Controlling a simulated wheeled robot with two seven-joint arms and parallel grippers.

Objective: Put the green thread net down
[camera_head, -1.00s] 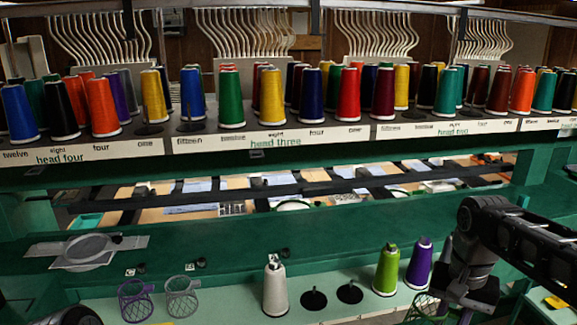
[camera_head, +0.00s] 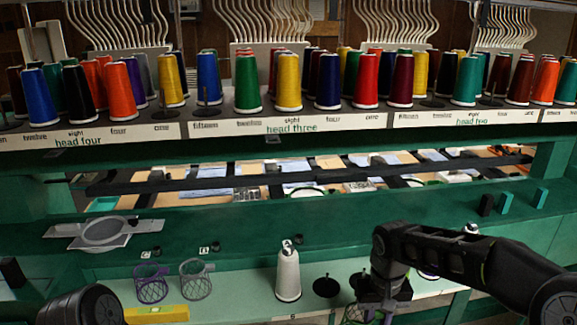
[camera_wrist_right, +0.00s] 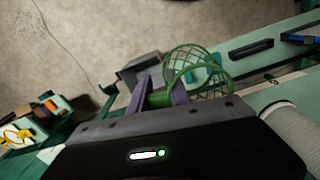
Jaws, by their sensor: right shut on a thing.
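The green thread net (camera_wrist_right: 198,70) is an open mesh cup. My right gripper (camera_wrist_right: 164,92) is shut on its green band, and the mesh extends beyond the fingers in the right wrist view. In the head view my right gripper (camera_head: 376,308) is low at the shelf's front, right of the white cone; part of the green net (camera_head: 354,314) shows beside it. I cannot tell whether the net touches the shelf. My left arm shows at the lower left, but its gripper is out of view.
A purple net (camera_head: 152,286) and a grey net (camera_head: 197,281) stand on the pale shelf (camera_head: 240,287). A white cone (camera_head: 288,274) and a black disc (camera_head: 327,287) stand left of my right gripper. A yellow bar (camera_head: 158,314) lies at the front edge.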

